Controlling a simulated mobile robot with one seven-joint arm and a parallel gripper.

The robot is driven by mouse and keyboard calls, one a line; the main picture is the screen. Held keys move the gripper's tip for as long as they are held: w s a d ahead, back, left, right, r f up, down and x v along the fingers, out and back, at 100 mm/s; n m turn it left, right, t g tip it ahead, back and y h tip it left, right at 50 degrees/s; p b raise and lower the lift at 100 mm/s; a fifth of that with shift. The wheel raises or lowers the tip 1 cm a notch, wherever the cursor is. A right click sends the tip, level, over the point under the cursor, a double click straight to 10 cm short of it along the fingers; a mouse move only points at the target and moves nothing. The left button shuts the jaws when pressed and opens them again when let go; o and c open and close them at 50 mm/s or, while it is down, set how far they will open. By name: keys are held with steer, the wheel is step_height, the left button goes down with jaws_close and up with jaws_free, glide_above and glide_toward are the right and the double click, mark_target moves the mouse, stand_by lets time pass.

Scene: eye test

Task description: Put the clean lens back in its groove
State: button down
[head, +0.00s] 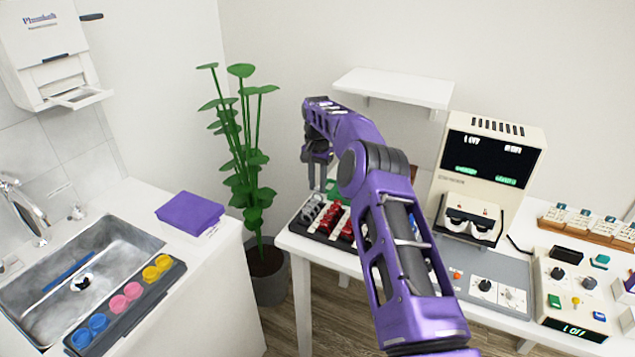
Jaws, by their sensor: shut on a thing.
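My gripper (317,170) hangs pointing down above the left part of a dark lens tray (322,240) on the white table. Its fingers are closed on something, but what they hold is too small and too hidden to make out. The tray holds grey-rimmed lenses (309,212) at its left and red lenses (329,213) beside them. Green pieces (334,187) show behind. My purple arm hides the right part of the tray. I cannot tell which lens is the clean one or which groove is empty.
A beige machine (487,165) with a dark screen stands right of my arm, with control boxes (487,290) in front. A white shelf (395,88) hangs above the table. A potted plant (268,255) stands left of it. A sink (95,265) and purple cloth (190,211) are farther left.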

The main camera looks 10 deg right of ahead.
steer(key=shift+f, duration=1.05)
steer(key=shift+f+b, duration=0.15)
steer(key=shift+b, duration=0.15)
steer(key=c, duration=0.6)
jaws_free()
